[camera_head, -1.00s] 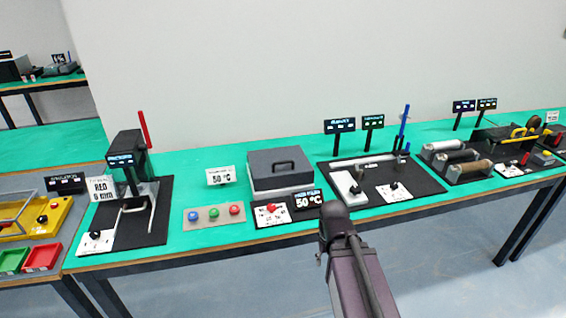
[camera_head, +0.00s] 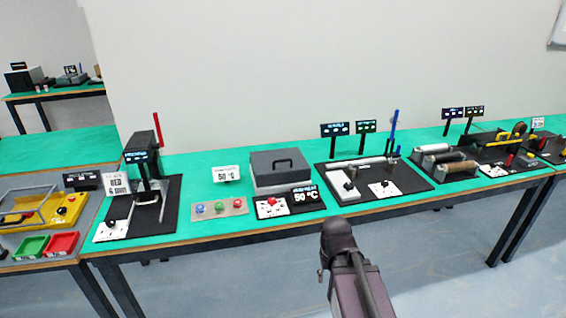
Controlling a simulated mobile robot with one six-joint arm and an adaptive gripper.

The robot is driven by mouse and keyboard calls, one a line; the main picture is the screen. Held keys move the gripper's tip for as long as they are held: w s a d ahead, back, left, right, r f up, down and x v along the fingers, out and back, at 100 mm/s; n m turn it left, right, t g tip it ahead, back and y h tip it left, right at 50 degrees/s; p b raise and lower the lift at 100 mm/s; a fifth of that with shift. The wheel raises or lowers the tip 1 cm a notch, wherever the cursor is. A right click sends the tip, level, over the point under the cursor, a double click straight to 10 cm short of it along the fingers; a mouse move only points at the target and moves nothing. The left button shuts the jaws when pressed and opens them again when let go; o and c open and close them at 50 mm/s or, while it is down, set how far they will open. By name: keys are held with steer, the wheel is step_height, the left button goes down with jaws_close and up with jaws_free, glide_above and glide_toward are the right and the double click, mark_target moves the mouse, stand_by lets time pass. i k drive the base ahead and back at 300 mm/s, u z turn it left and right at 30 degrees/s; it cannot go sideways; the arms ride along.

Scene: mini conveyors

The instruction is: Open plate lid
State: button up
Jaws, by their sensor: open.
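The hot plate's lid (camera_head: 267,162) is a dark grey square cover with a black bar handle (camera_head: 284,160) on top. It sits down on a lighter grey base (camera_head: 282,188) on the green bench, left of the picture's middle. The lid looks shut. My gripper's fingers do not show.
A plate with three coloured buttons (camera_head: 219,208) and a 50 °C sign (camera_head: 227,174) stand left of the lid. A black press with a red lever (camera_head: 157,131) is farther left. A black board with a blue lever (camera_head: 394,128) is close on the right. Floor in front is clear.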

mark_target(284, 165)
steer(key=z, duration=0.2)
steer(key=i, duration=0.9)
steer(key=u, duration=0.5)
